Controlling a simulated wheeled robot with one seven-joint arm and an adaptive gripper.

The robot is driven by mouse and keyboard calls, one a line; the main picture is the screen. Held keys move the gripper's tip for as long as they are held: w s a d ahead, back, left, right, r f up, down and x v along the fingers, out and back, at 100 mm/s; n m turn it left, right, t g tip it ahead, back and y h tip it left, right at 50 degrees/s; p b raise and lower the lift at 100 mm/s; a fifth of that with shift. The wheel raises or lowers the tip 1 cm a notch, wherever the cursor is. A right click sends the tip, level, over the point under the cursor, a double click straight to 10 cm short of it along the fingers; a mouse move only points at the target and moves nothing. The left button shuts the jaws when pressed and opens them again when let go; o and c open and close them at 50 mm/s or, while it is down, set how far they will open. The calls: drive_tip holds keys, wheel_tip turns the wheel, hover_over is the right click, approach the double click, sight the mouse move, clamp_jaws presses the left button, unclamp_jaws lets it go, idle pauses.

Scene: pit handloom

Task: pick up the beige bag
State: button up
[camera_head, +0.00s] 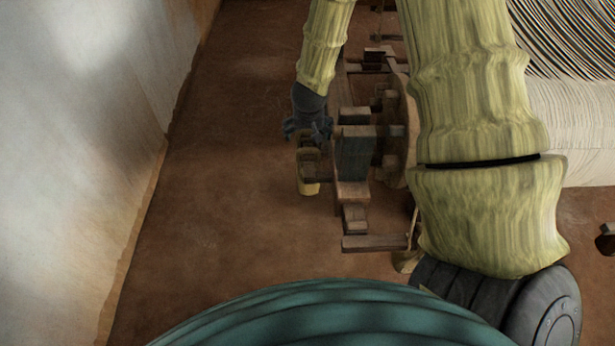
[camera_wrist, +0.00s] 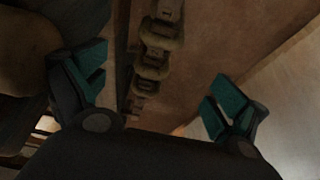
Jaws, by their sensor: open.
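A small beige bag-like thing (camera_head: 309,186) shows in the head view just left of the wooden loom frame, beside a short wooden peg. The peg crosses in front of part of it, and I cannot tell if it hangs there. My gripper (camera_head: 308,132) is close above its top, pointing down. In the wrist view my gripper (camera_wrist: 160,69) has its two teal-padded fingers wide apart, with nothing held. A brown, lumpy, chain-like thing (camera_wrist: 154,63) shows between the fingers in the dim light. I cannot tell if it is part of the bag.
The wooden loom frame (camera_head: 356,155) with its round wheel stands close to the right of my gripper. Pale threads (camera_head: 575,125) stretch at the right. A pale wall (camera_head: 80,150) runs along the left. The brown floor (camera_head: 220,200) between is clear.

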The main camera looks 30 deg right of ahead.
drive_tip(key=b, duration=0.3)
approach(307, 156)
drive_tip(key=shift+d+x, duration=0.1)
drive_tip(key=shift+x, duration=2.1)
drive_tip(key=shift+d+x, duration=0.15)
drive_tip(key=shift+x, duration=2)
drive_tip(key=shift+r, duration=0.1)
drive_tip(key=c, duration=1.6)
drive_tip(key=shift+w+r, duration=0.1)
drive_tip(key=shift+r, duration=1.55)
drive_tip(key=s+a+b, duration=0.1)
drive_tip(key=s+a, duration=0.2)
drive_tip(key=s, duration=0.2)
drive_tip(key=s+a+b, duration=0.1)
drive_tip(key=s+a, duration=0.2)
drive_tip(key=s, duration=0.2)
drive_tip(key=s+a+b, duration=0.1)
drive_tip(key=s+a, duration=0.2)
drive_tip(key=s, duration=0.2)
drive_tip(key=shift+s+a+r, duration=0.1)
drive_tip(key=shift+s+a, duration=0.1)
drive_tip(key=shift+a, duration=0.05)
